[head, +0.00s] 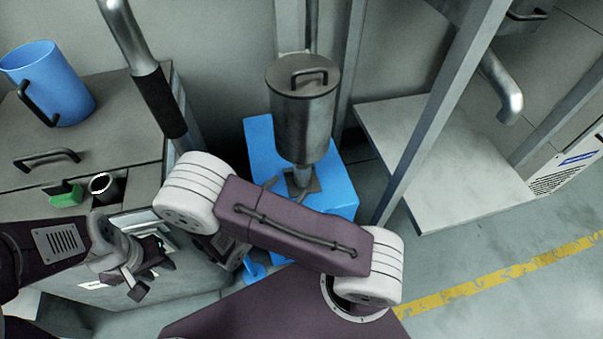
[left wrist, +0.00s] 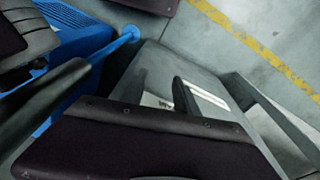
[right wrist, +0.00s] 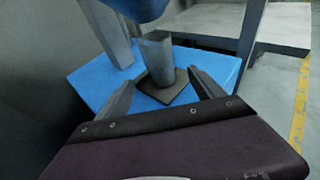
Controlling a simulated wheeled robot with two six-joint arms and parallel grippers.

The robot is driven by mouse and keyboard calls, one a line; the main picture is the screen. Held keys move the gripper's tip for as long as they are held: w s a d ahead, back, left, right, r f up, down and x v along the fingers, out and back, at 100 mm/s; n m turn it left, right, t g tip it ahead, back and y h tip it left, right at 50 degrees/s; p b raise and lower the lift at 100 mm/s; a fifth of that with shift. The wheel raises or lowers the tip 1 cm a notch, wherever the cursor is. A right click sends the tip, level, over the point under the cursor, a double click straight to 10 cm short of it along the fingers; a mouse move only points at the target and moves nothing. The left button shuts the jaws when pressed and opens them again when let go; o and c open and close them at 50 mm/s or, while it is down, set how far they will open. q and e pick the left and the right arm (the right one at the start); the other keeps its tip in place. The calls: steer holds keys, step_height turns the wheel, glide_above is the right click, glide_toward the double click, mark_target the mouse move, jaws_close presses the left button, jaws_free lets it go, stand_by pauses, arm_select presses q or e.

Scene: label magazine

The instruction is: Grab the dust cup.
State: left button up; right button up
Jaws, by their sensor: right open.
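I take the dust cup (right wrist: 157,57) to be the short grey cylinder on a dark square plate, on top of the blue stand (right wrist: 95,75). My left gripper (head: 146,277) is open and empty in front of the grey cabinet.
A metal post (head: 435,120) stands right of the blue stand, beside a pale low platform (head: 450,180). Open floor lies at right.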

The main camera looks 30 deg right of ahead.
mark_target(298, 180)
steer(key=shift+x, duration=1)
steer(key=b+x, duration=0.3)
steer(key=x, duration=0.1)
steer(key=shift+d+f, duration=0.2)
steer(key=shift+w+d, duration=0.2)
steer(key=shift+d, duration=0.15)
steer(key=shift+r, duration=0.1)
steer(key=c, duration=1.5)
steer(key=shift+r, duration=0.1)
